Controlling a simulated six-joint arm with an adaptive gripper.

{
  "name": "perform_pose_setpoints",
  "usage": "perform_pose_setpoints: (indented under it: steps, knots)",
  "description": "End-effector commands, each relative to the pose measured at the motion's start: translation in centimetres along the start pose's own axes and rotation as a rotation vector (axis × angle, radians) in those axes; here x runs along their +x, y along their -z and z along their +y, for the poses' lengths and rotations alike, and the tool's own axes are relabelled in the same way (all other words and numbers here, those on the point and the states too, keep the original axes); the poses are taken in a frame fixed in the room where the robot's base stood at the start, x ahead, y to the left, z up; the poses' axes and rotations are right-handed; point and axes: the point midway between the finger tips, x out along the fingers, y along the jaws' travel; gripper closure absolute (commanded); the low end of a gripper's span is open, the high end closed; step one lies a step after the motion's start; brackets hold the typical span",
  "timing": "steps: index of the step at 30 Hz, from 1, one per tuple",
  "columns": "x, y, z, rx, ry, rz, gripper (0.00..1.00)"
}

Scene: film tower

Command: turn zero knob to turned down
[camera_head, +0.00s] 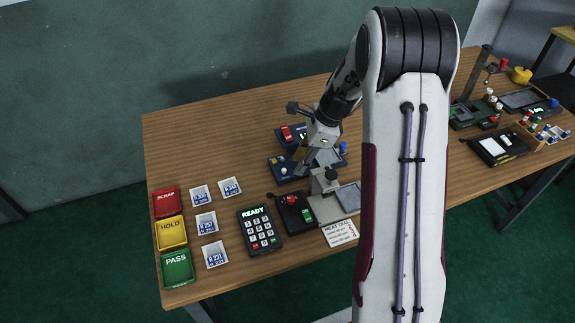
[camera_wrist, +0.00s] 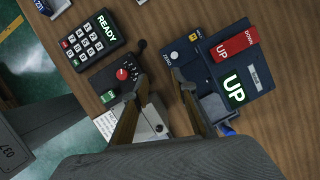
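The zero knob is a small pale round knob (camera_wrist: 175,55) on a dark blue device (camera_wrist: 205,50), beside lettering that seems to read ZERO. In the head view the knob (camera_head: 283,171) sits on the device's front left part. Which way it is turned is too small to tell. My gripper (camera_wrist: 160,84) is open and empty, its two fingers well apart. In the head view my gripper (camera_head: 301,156) points down over the device, a little behind and right of the knob. The device carries a red UP/DOWN switch (camera_wrist: 235,47) and a green display (camera_wrist: 235,90) reading UP.
A black box with a red dial (camera_wrist: 122,74) and a metal stand (camera_head: 327,205) are close to my gripper. A keypad (camera_head: 260,230) reads READY. Red, yellow and green trays (camera_head: 178,268) and several labelled cards stand left. Table between cards and device is mostly clear.

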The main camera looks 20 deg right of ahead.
Motion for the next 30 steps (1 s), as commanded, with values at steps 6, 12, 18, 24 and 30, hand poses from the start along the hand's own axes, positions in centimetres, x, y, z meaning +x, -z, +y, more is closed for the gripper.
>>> perform_pose_setpoints:
  steps: [6,12,18,24,30]
  knots:
    - [-0.9,-0.9,-2.4,0.207,0.057,-0.028,0.73]
    - [-1.0,-1.0,-2.6,0.321,0.064,-0.036,0.73]
    - [-1.0,-1.0,-2.6,0.358,0.063,-0.036,0.73]
    - [-1.0,-1.0,-2.6,0.358,0.063,-0.036,0.73]
    - [-0.8,-1.0,-2.6,0.358,0.062,-0.036,0.73]
